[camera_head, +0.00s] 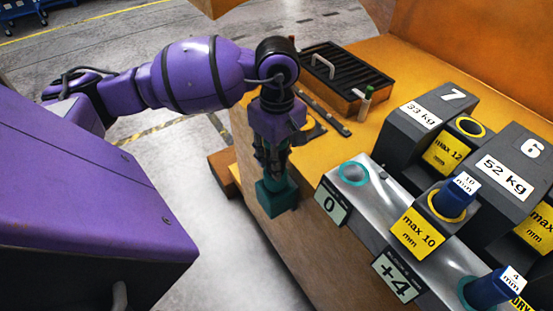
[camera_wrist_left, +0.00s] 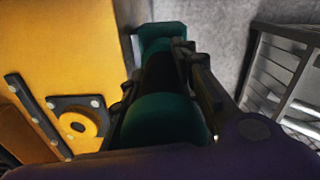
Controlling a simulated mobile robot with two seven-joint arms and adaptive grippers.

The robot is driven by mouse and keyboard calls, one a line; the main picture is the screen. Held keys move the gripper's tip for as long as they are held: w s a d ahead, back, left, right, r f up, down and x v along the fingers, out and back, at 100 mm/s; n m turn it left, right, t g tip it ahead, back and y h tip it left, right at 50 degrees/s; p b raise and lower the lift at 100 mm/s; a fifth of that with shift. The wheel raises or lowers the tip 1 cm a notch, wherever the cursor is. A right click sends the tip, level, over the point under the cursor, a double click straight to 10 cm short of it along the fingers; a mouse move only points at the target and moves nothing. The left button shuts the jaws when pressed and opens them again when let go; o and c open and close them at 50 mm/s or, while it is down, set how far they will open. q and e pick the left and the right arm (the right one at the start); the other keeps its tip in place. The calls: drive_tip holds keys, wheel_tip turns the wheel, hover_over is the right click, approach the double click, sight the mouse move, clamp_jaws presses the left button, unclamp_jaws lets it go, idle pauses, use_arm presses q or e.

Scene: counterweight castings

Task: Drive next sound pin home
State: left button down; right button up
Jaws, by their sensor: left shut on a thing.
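My left gripper (camera_head: 273,158) is shut on a teal tool (camera_head: 278,197) with a blocky end, held beside the left edge of the orange bench. The tool also shows in the left wrist view (camera_wrist_left: 160,32), its middle hidden by the fingers. A blue pin marked 10 mm (camera_head: 456,200) stands up in a yellow-ringed hole by the "max 10 mm" label. A blue pin marked 4 mm (camera_head: 490,290) stands tilted in the picture at lower right, near the +4 plate (camera_head: 397,276). An empty teal-ringed hole (camera_head: 354,173) is above the 0 plate (camera_head: 332,202). My right gripper is out of view.
Grey castings 7 (camera_head: 415,113) and 6 (camera_head: 510,172) stand on the orange bench (camera_head: 400,55), right of the grey bar. Casting 7 has an empty yellow-ringed hole. A black slatted tray (camera_head: 340,78) and a small bottle-like item (camera_head: 366,101) are behind.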

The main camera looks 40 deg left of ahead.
use_arm(q)
wheel_tip(320, 180, up, 9)
drive_tip(key=shift+w+f, duration=0.1)
drive_tip(key=shift+f, duration=0.05)
wheel_tip(320, 180, up, 11)
drive_tip(key=p, duration=0.2)
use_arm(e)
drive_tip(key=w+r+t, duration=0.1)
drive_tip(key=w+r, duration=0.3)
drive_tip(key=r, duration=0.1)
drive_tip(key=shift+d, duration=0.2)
use_arm(q)
drive_tip(key=shift+f, duration=0.15)
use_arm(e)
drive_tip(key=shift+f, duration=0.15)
